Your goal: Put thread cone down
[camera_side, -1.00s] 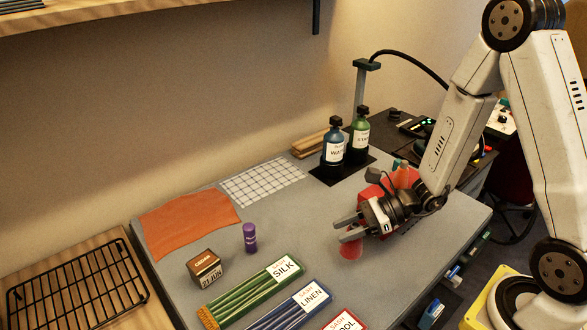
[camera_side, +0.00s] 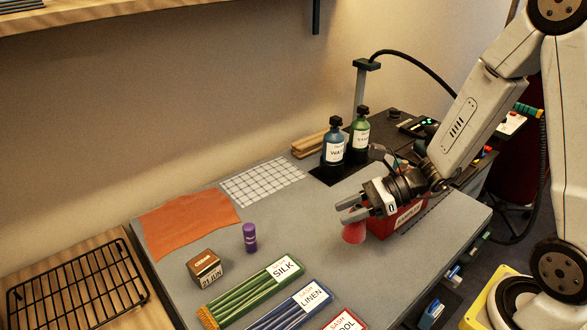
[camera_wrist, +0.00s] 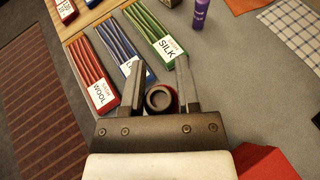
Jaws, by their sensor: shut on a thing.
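A red thread cone (camera_side: 354,233) is between the fingers of my gripper (camera_side: 345,212), toward the right of the grey table (camera_side: 300,235). The gripper is shut on the cone, whose lower part shows below the fingers in the side view. In the wrist view the cone (camera_wrist: 160,98) shows its round, hollow end between the two fingers (camera_wrist: 162,80). I cannot tell whether its base touches the table.
A labelled red box (camera_side: 408,216) stands just behind my gripper, partly hidden. Silk (camera_side: 255,290) and linen (camera_side: 292,308) trays lie in front. A purple tube (camera_side: 250,238), small dated block (camera_side: 204,268) and orange cloth (camera_side: 188,222) are left. The middle table is clear.

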